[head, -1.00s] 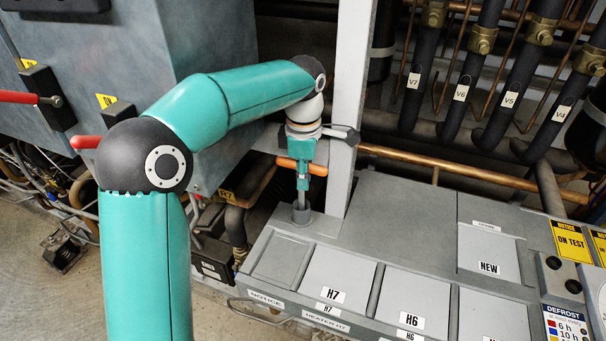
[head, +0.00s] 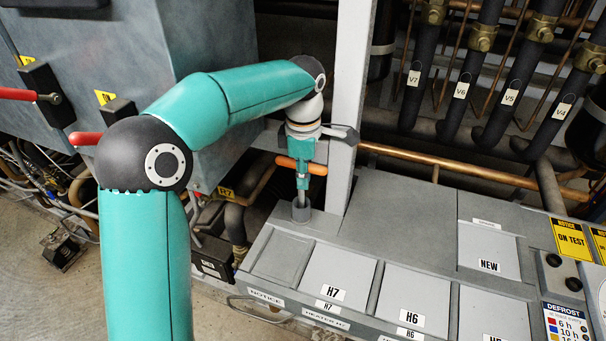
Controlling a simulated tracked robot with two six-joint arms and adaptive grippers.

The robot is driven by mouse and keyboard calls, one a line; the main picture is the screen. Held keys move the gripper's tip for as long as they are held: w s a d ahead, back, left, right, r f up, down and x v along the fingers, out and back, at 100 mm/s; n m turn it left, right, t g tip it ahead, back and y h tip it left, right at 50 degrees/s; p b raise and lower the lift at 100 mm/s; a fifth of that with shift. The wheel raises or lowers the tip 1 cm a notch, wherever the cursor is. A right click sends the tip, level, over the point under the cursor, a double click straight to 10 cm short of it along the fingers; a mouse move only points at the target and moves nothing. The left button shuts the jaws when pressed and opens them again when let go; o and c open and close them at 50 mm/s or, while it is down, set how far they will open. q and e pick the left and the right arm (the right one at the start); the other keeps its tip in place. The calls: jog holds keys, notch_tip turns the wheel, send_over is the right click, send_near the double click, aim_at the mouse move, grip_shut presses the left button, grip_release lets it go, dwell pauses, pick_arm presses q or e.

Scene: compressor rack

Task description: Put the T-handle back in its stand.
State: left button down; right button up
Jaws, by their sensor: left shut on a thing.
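The T-handle (head: 316,168) has an orange crossbar and a grey shaft pointing down. My left gripper (head: 301,164) is shut on it at the crossbar, and my gripper hides part of the bar. The stand is a short grey round socket (head: 301,211) on the bench's back left corner, by the upright post. The shaft's lower end meets the top of the stand, and the T-handle is nearly upright. How deep the shaft sits inside cannot be seen. My right gripper is not in view.
A pale upright post (head: 349,110) stands close to the right of my left gripper. A copper pipe (head: 470,178) runs behind the bench. Lidded compartments marked H7 (head: 322,275) and H6 (head: 408,300) lie in front. A grey cabinet (head: 200,40) stands at left.

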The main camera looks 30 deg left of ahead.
pick_arm(q)
jog(key=c, duration=1.1)
grip_release()
jog(key=shift+r, duration=0.1)
notch_tip(320, 180, up, 10)
jog(key=shift+r, duration=0.85)
